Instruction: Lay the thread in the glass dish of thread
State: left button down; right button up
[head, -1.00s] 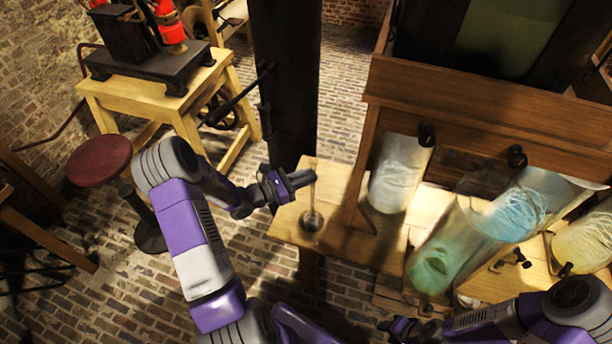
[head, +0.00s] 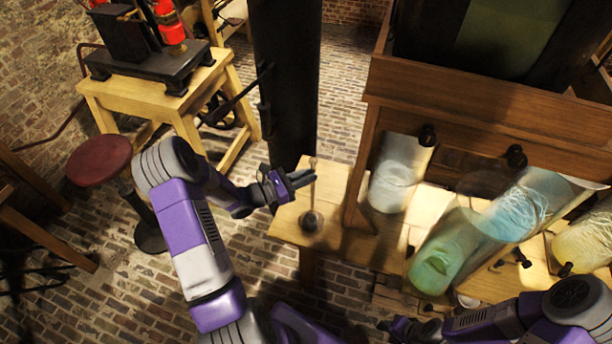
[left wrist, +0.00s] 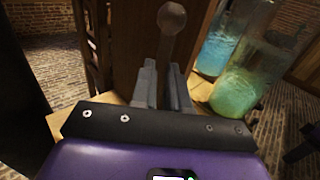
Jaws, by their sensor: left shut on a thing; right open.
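In the left wrist view the rod's brown ball end (left wrist: 171,18) shows beyond the two grey fingers (left wrist: 163,88). My right gripper (head: 397,328) is open and looks empty at the bottom edge, partly cut off. I cannot make out a loose thread or a glass dish of thread for certain.
Tall glass jars with pale (head: 392,175), green (head: 440,258), blue (head: 520,212) and yellow (head: 588,240) contents stand on the right. A small pale round thing (head: 467,300) is beside the green jar. A wooden cabinet (head: 480,110) and black column (head: 283,80) stand behind.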

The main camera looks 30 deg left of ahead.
pick_arm(q)
jog(key=shift+r, duration=0.15)
notch_tip(320, 180, up, 8)
jog(key=p, duration=0.6)
dwell(0.4)
